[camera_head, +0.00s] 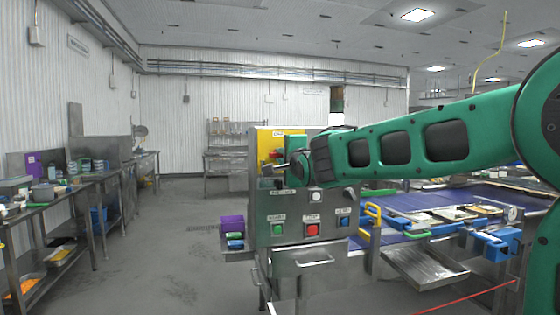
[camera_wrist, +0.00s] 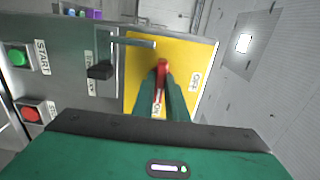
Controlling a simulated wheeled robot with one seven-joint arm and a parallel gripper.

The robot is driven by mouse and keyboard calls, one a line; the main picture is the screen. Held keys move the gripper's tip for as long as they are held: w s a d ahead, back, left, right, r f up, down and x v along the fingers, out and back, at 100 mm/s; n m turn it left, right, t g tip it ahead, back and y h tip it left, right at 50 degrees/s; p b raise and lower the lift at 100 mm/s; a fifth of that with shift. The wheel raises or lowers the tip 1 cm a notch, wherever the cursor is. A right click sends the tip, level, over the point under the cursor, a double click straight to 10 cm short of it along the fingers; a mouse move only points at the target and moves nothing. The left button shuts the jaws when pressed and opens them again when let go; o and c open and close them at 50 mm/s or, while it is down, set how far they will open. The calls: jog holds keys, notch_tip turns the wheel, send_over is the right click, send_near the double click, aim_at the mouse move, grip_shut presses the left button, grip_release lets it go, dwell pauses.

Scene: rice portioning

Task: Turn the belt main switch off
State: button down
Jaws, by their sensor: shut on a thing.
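The belt main switch is a red handle (camera_wrist: 162,69) on a yellow plate (camera_wrist: 202,52) fixed to the grey control box. In the wrist view, an OFF label (camera_wrist: 195,81) is at the plate's right and an ON label (camera_wrist: 157,104) shows between my fingers. My gripper (camera_wrist: 161,84) is shut on the red handle, one green finger on each side. The handle lies in line with the fingers, its lower part hidden between them. In the head view, the yellow plate (camera_head: 295,143) shows behind my gripper (camera_head: 281,168), which hides part of the switch.
The control box (camera_head: 290,207) carries a green START button (camera_head: 278,229), a red STOP button (camera_head: 312,230) and a blue button (camera_head: 344,221). A black knob (camera_wrist: 100,70) is beside the plate. The blue conveyor belt (camera_head: 410,205) is at right; open floor (camera_head: 165,220) is at left.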

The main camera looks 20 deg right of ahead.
jog(key=shift+f+n, duration=0.15)
jog(key=shift+n, duration=0.15)
jog(key=shift+f+n, duration=0.15)
jog(key=shift+n, duration=7.65)
jog(key=c, duration=1.9)
grip_release()
jog(key=shift+o, duration=0.7)
jog(key=shift+r, duration=0.2)
